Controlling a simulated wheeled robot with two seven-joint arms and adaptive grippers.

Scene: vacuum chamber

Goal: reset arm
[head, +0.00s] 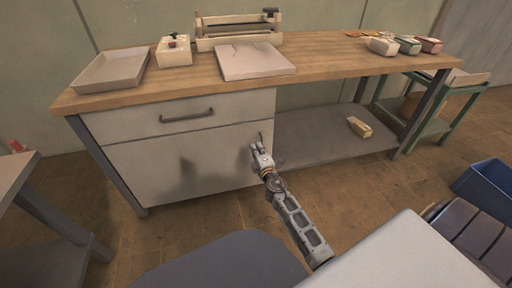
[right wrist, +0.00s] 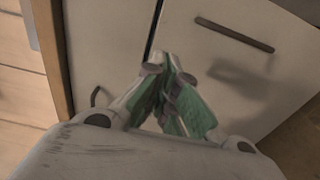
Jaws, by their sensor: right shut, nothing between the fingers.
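My right arm reaches forward from the lower right in the head view. Its gripper (head: 258,146) is in front of the workbench's white cabinet (head: 180,165), below the benchtop. In the right wrist view the gripper (right wrist: 178,92) has its green-padded fingers together, with nothing between them. The cabinet front and its dark handle (right wrist: 234,34) lie beyond the fingers. I cannot tell how small the gap to the cabinet is. My left gripper does not show.
The wooden bench (head: 340,66) carries a tray (head: 110,70), a vacuum chamber box (head: 174,50), a sealing machine (head: 238,30), a flat board (head: 252,61) and several packets (head: 382,46). A packet (head: 360,127) lies on the lower shelf (head: 322,138). A blue bin (head: 485,185) stands at right.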

